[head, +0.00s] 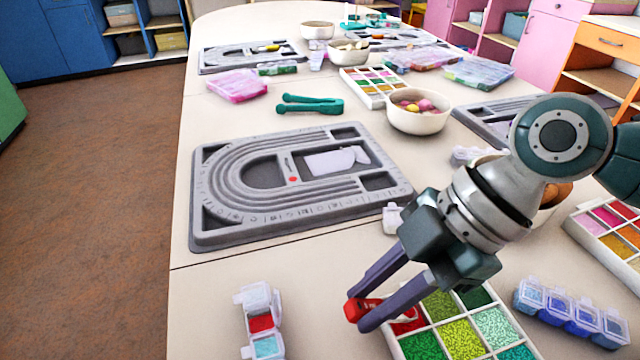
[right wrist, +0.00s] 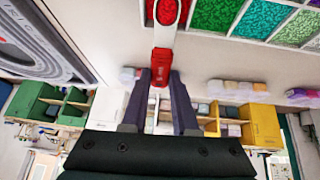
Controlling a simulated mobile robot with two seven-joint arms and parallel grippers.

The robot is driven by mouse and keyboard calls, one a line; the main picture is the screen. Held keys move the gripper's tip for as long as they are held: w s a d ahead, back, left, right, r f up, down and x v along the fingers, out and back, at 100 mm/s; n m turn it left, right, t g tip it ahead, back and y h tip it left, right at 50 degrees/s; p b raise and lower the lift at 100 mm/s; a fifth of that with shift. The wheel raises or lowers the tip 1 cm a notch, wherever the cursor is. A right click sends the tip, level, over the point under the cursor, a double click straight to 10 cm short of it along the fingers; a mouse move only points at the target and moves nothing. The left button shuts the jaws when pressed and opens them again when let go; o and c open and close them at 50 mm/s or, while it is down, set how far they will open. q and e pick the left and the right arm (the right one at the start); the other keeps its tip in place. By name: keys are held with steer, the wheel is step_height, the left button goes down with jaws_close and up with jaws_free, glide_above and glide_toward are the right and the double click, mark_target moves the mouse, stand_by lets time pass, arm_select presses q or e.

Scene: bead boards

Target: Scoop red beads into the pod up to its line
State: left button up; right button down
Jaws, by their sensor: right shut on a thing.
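My right gripper (head: 360,308) is shut on the red handle of a scoop (head: 371,309). In the right wrist view the handle (right wrist: 162,62) sits between the fingertips, and the pale-rimmed scoop bowl shows red inside. I cannot tell whether that is beads in the bowl or beads beneath it. The bowl is over the red-bead compartment (head: 408,326) of the front bead tray, partly hidden by the gripper. A clear pod strip (head: 257,298) stands at the lower left with lids open; one cell holds red beads (head: 261,322), another light blue. Its fill line is too small to see. My left gripper is out of view.
A grey bead board (head: 225,235) lies left of the arm. A strip of blue bead pods (head: 571,315) is right of the tray. Green tweezers (head: 310,104) and a bowl (head: 417,118) stand farther back. The table between pod strip and tray is clear.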

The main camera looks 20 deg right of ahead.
steer(key=shift+a+r+p, duration=0.15)
steer(key=shift+r+p, duration=0.35)
steer(key=shift+r, duration=0.15)
steer(key=shift+a+r+p, duration=0.15)
steer(key=shift+r+p, duration=0.35)
steer(key=shift+r, duration=0.15)
steer(key=shift+a+h+p, duration=0.6)
steer(key=shift+h+p, duration=0.4)
steer(key=shift+p, duration=0.15)
steer(key=shift+a+h, duration=0.2)
steer(key=shift+h, duration=0.1)
steer(key=shift+a+h+p, duration=0.35)
steer(key=shift+h, duration=0.15)
steer(key=shift+a+r+h+p, duration=0.25)
steer(key=shift+h+p, duration=0.85)
